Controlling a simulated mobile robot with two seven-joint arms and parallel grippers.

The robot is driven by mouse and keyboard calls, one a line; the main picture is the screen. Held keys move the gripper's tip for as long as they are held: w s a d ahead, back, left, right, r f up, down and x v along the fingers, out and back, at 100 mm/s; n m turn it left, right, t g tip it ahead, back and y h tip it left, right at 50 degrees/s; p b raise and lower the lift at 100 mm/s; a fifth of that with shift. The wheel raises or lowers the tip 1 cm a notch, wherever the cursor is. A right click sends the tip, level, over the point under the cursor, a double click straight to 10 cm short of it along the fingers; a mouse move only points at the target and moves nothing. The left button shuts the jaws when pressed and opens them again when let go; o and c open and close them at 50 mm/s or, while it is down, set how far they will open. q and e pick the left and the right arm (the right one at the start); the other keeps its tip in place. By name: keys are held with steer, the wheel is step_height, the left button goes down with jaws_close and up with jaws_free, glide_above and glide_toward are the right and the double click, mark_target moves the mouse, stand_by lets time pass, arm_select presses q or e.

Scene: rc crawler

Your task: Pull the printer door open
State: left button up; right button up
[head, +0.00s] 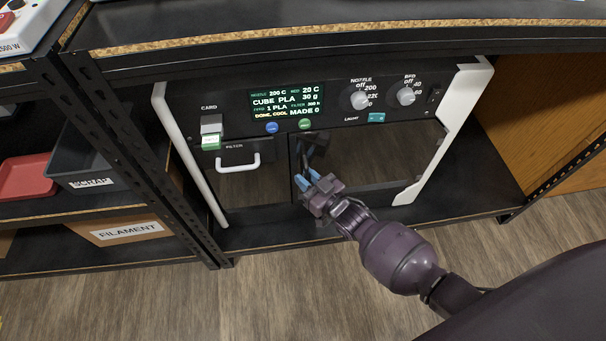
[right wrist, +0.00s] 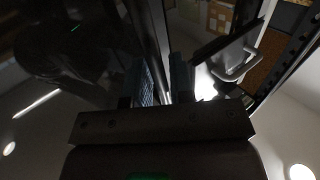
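The printer (head: 232,100) stands in the shelf bay, with a black front panel and white sides. Its dark glass door (head: 375,165) fills the lower right of the front and looks closed. My right gripper (head: 307,180), with blue fingertips, is at the door's left edge and covers part of it. In the right wrist view its two fingers (right wrist: 164,85) stand a small gap apart, with a dark upright strip running along between them. I cannot tell whether they touch or grip it. Any door handle there is hidden or too dark to make out. My left gripper is out of view.
Left of the door is the filter drawer (head: 245,180) with a white handle (head: 238,163). Knobs (head: 358,100) and buttons sit above the door. A scrap bin (head: 90,170), a red tray (head: 27,177) and a filament box (head: 125,229) are on the left shelf. Open floor lies in front.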

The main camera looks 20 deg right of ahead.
jaws_close()
steer(key=shift+s, duration=0.15)
